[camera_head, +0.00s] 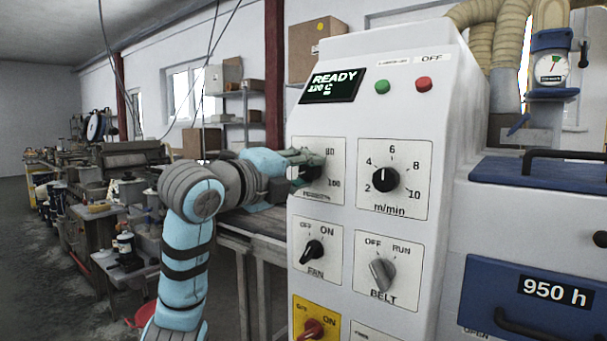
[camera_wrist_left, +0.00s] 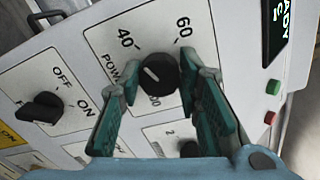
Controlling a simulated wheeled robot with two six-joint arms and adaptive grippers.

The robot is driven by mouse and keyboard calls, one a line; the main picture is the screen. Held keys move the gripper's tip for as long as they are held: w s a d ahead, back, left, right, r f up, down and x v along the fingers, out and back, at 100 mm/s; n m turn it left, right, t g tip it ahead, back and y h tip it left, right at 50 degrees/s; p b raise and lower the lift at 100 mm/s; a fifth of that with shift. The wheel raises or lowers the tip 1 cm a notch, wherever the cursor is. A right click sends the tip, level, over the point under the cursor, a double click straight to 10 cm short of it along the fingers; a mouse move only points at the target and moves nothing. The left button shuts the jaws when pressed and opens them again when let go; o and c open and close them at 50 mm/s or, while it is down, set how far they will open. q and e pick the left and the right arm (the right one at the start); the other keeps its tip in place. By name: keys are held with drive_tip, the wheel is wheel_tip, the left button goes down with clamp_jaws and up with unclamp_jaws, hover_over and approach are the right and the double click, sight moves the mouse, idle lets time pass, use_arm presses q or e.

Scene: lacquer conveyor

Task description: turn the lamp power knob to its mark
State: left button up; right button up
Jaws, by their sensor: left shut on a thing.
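The lamp power knob (camera_wrist_left: 160,75) is a round black knob on a white plate, with the label "POWER" partly covered. Its white pointer line runs toward the upper left in the left wrist view, roughly on the "40" side. The numbers 40 and 60 show there, and 80 and 100 show in the head view. My left gripper (camera_head: 306,169) reaches in from the left and is shut on this knob. Its green fingers (camera_wrist_left: 161,71) stand on either side of the knob in the left wrist view. In the head view the gripper hides most of the knob. My right gripper is not in view.
The white panel also carries the m/min knob (camera_head: 385,180), the fan knob (camera_head: 313,251), the belt knob (camera_head: 382,273) and a red knob (camera_head: 312,330). A "READY" display (camera_head: 332,86) and green (camera_head: 382,86) and red (camera_head: 423,84) buttons sit above. A conveyor belt lies behind my left arm.

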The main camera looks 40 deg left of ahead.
use_arm(q)
drive_tip(key=shift+n, duration=0.5)
drive_tip(key=o, duration=1.1)
drive_tip(key=shift+o, duration=0.2)
drive_tip(key=shift+s, duration=0.4)
drive_tip(key=s, duration=1.1)
drive_tip(key=shift+d, duration=0.25)
drive_tip(key=shift+r, duration=0.1)
